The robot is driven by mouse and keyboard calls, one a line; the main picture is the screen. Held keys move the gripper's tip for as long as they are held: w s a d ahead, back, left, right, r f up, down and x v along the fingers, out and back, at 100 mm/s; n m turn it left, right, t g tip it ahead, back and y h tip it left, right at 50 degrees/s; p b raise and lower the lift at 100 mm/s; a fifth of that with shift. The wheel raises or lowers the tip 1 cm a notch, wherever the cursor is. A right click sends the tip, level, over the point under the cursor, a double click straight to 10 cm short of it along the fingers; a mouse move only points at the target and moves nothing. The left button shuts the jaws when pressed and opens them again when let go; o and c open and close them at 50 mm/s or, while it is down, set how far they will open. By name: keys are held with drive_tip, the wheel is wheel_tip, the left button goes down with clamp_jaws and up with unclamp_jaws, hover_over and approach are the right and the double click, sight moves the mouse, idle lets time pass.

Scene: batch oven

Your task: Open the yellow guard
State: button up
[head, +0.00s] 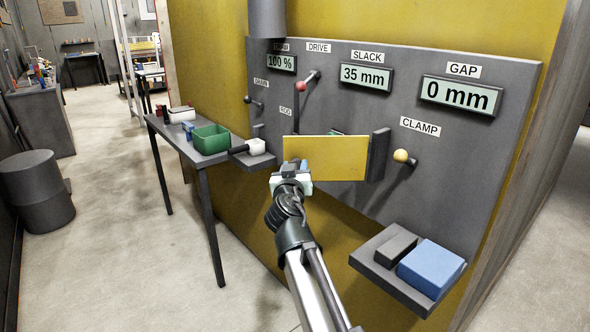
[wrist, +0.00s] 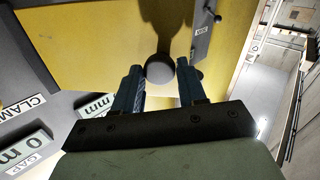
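The yellow guard (head: 335,158) is a flat panel standing out in front of the grey control board, with a dark upright block (head: 378,155) at its right end. It hides part of the board behind it. My gripper (head: 291,166) is at the guard's lower left. In the wrist view, a round dark knob (wrist: 160,70) shows against yellow, between the tips of my gripper (wrist: 160,75). The fingers are apart, with a narrow gap visible on each side of the knob; I cannot tell how deep it sits between them.
The grey board (head: 420,170) carries a yellow-knobbed CLAMP lever (head: 402,156), a red-knobbed lever (head: 303,86) and displays. A shelf (head: 390,282) at lower right holds a blue block (head: 431,267). A table (head: 180,140) with a green bin (head: 211,138) stands left.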

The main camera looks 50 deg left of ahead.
clamp_jaws()
drive_tip(key=shift+s+d+f+n+g, duration=0.1)
drive_tip(key=shift+s+d+n+g, duration=0.1)
drive_tip(key=shift+d+n+g, duration=0.4)
drive_tip(key=shift+s+d+g+y, duration=0.3)
drive_tip(key=shift+d+y, duration=0.4)
drive_tip(key=shift+d, duration=0.05)
drive_tip(key=shift+o, duration=2.2)
unclamp_jaws()
drive_tip(key=v, duration=1.3)
drive_tip(key=shift+s+d, duration=0.25)
drive_tip(key=shift+d, duration=0.05)
